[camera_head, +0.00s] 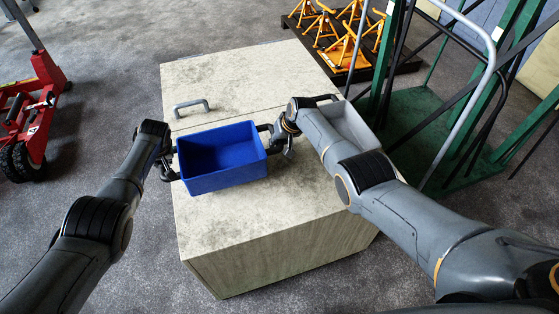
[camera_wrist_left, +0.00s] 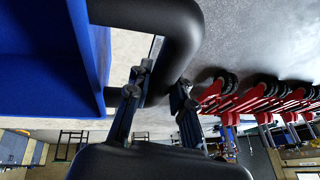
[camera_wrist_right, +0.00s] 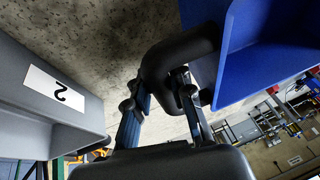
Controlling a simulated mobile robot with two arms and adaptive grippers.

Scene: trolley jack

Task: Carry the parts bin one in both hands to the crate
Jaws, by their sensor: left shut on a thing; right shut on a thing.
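The blue parts bin (camera_head: 222,158) is open-topped, looks empty inside and is roughly level over the top of a large pale box (camera_head: 222,222). I cannot tell whether it touches that top. My left gripper (camera_head: 168,169) is shut on the bin's black left handle; the handle also shows in the left wrist view (camera_wrist_left: 178,35). My right gripper (camera_head: 279,143) is shut on the black right handle, which shows in the right wrist view (camera_wrist_right: 172,68). I cannot tell for sure which thing is the crate; the pale box may be it.
A grey bin (camera_head: 352,128) stands just right of my right gripper; its label (camera_wrist_right: 55,88) reads 2. A green-framed cart (camera_head: 435,125) is at right, with orange jack stands (camera_head: 345,48) behind. A red jack (camera_head: 35,115) is at far left. Carpet at left front is clear.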

